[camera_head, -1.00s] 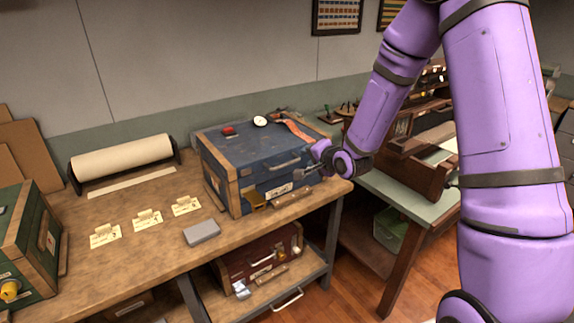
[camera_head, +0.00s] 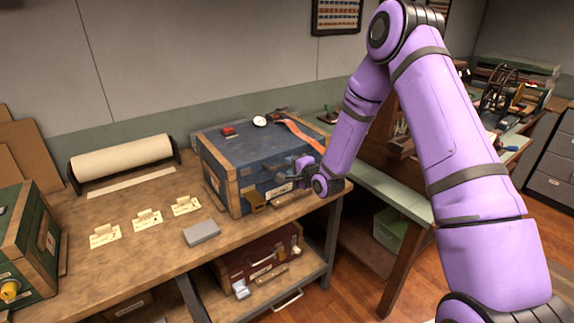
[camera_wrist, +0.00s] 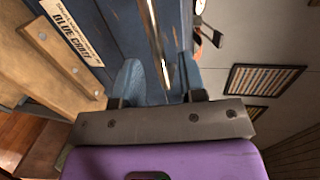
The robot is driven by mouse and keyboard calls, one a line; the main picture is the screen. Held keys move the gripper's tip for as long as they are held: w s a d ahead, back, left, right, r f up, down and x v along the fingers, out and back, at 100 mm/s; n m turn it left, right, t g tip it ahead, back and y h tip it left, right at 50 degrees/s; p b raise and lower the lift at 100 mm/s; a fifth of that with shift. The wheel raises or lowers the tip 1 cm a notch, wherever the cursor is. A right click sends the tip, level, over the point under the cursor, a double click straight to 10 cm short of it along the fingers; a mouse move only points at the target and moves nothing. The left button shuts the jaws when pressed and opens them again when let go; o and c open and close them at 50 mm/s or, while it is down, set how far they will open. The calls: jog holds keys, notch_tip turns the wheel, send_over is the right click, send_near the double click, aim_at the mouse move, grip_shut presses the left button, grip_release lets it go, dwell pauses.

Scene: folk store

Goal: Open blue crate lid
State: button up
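The blue crate (camera_head: 235,157) with wooden edges stands on the workbench, its lid (camera_head: 250,140) down. Its label (camera_wrist: 72,30) and a metal handle bar (camera_wrist: 152,35) on the blue surface show in the wrist view. My gripper (camera_head: 296,177) is at the right part of the crate's front. In the wrist view my gripper's two blue fingers (camera_wrist: 158,75) are apart, with the bar running between them. I see gaps beside the bar; contact is not clear. In the head view my gripper hides part of the crate front and the handle.
A red item (camera_head: 228,131), a round white dial (camera_head: 260,121) and an orange strap (camera_head: 302,134) lie on the lid. A grey block (camera_head: 201,233) and paper tags (camera_head: 147,219) lie on the bench. A green crate (camera_head: 30,240) stands left; a red crate (camera_head: 258,258) sits below.

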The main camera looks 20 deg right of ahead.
aim_at(287, 164)
jog(key=shift+x, duration=1.55)
grip_shut()
